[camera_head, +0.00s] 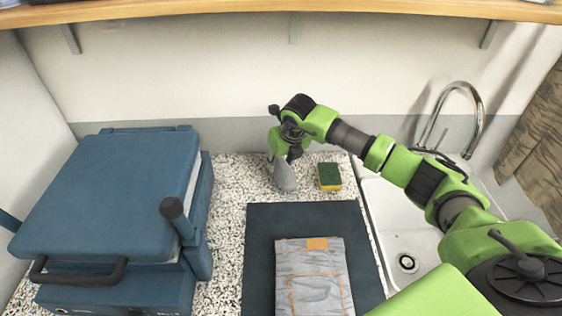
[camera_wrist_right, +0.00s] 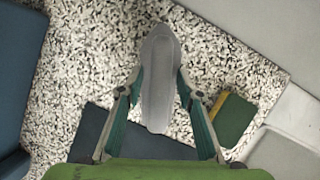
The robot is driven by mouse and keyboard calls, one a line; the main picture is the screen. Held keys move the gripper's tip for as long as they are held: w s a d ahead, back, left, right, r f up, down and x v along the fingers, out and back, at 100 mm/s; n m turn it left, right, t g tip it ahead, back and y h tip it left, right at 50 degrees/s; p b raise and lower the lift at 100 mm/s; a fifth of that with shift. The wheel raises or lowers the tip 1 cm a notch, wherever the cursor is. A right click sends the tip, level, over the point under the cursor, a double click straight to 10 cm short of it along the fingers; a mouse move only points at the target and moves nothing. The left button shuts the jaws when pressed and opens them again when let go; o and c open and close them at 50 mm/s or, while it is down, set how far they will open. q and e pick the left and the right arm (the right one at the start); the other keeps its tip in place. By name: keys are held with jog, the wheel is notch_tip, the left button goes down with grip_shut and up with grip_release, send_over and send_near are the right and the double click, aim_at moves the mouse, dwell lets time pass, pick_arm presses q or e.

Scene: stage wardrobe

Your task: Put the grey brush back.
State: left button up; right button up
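The grey brush (camera_head: 285,176) is at the back of the speckled counter, left of the sponge. It also shows in the right wrist view (camera_wrist_right: 158,85), its narrower end pointing away from the palm. My right gripper (camera_head: 283,158) reaches down over it from the right. In the wrist view its two fingers (camera_wrist_right: 159,78) lie along both sides of the brush and their tips appear to touch it. Part of the brush is hidden by the gripper in the head view. I cannot tell whether the brush touches the counter. My left gripper is not in view.
A green and yellow sponge (camera_head: 329,177) lies close right of the brush. Folded grey jeans (camera_head: 312,272) lie on a dark mat (camera_head: 262,225). A blue press (camera_head: 105,195) fills the left. A sink (camera_head: 398,215) with a tap (camera_head: 475,105) is at right. A shelf (camera_head: 300,10) runs above.

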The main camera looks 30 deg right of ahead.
jog(key=shift+r, duration=0.15)
jog(key=b+v, duration=0.3)
jog(key=v, duration=0.8)
jog(key=shift+r, duration=0.1)
jog(key=shift+s+r, duration=0.2)
jog(key=shift+r, duration=0.25)
dwell(0.9)
